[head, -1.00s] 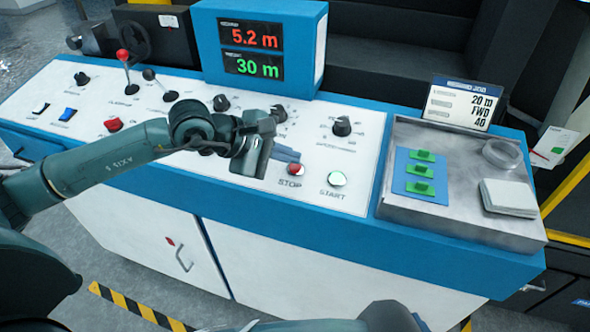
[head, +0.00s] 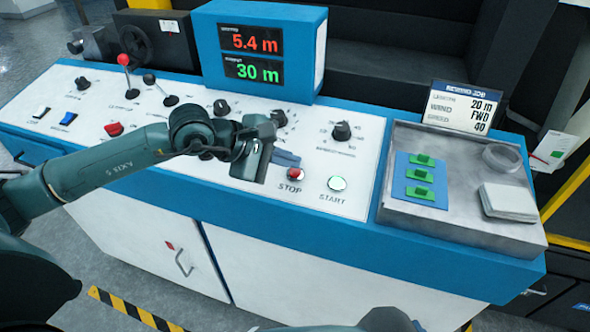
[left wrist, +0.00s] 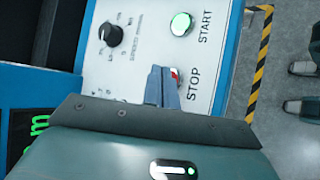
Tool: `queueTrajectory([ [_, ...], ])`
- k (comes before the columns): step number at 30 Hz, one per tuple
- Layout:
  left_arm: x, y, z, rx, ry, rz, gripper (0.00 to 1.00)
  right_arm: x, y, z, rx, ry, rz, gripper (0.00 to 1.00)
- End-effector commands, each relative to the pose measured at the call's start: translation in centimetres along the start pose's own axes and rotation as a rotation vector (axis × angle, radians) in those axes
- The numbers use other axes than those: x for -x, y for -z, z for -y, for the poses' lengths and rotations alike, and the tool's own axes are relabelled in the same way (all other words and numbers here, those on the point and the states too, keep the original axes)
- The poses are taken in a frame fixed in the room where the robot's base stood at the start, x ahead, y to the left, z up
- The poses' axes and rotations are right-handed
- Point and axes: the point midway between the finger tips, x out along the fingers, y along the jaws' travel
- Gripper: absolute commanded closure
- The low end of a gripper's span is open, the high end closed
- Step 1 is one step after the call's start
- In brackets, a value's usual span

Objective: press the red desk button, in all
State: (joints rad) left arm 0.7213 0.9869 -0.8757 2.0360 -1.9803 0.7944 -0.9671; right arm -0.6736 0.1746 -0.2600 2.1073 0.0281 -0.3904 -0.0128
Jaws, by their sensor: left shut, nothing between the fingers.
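The red button (head: 295,174) sits on the white desk panel above the label STOP, left of the lit green START button (head: 337,183). My left gripper (head: 288,160) is shut and empty, its blue-grey fingers just behind and left of the red button in the head view. In the left wrist view the fingers (left wrist: 162,88) cover part of the red button (left wrist: 175,73), of which only a small edge shows. I cannot tell whether the fingertips touch it.
A black knob (head: 341,131) stands behind the buttons, and two levers rise at the panel's left. The blue display box (head: 262,48) reads 5.4 m and 30 m. A grey tray (head: 455,215) with green pieces is at the right.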

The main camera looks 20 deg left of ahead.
Motion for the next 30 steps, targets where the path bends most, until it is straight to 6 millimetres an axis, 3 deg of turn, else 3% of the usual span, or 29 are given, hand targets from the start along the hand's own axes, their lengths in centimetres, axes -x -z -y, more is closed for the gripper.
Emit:
queueTrajectory([
  [30,-0.39,0.28,0.32,0.000,0.000,0.000,1.00,-0.48,-0.60,-0.14,0.013,0.004,-0.002,0.64],
])
